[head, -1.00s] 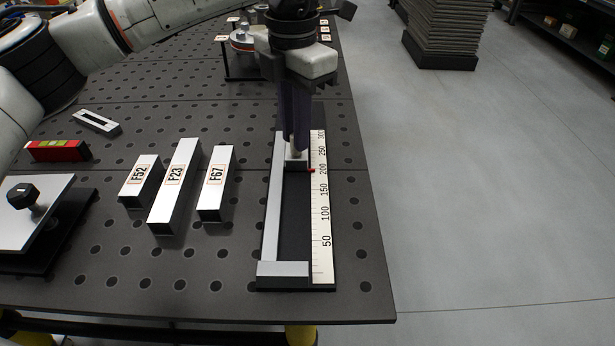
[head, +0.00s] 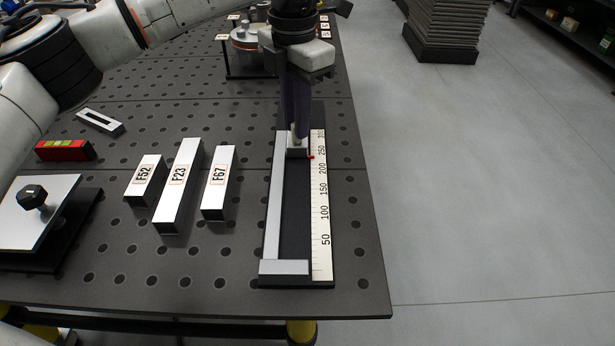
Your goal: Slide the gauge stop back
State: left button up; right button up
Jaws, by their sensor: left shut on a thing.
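The length gauge lies near the right edge of the table, with a dark bed, a silver rail (head: 275,205) on its left side and a white scale (head: 321,215) on its right. A silver end block (head: 285,267) sits at its near end. The gauge stop (head: 297,153), a small silver block with a red pointer (head: 311,157), sits toward the far end, with the pointer between the 200 and 250 region of the scale, close to 250. My left gripper (head: 296,138) points down and is shut on the stop's upper part. My right gripper is out of view.
Three square tubes, F52 (head: 145,177), F23 (head: 179,185) and F67 (head: 218,180), lie left of the gauge. A red level (head: 64,150), a slotted bar (head: 99,121) and a plate with a black knob (head: 33,197) lie further left. The bed between stop and end block is clear.

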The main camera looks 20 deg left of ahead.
pick_arm(q)
jog(key=shift+w, duration=0.1)
jog(key=shift+w+r+p, duration=0.1)
jog(key=shift+w+p, duration=0.1)
jog(key=shift+p, duration=0.15)
jog(key=shift+w+a+p, duration=0.2)
jog(key=shift+w+p, duration=0.2)
jog(key=shift+w, duration=0.1)
jog(key=shift+w+a+p, duration=0.15)
jog(key=shift+w+p, duration=0.25)
jog(key=shift+w, duration=0.1)
jog(key=o, duration=1.1)
notch_tip(320, 180, up, 7)
jog(key=p, duration=0.5)
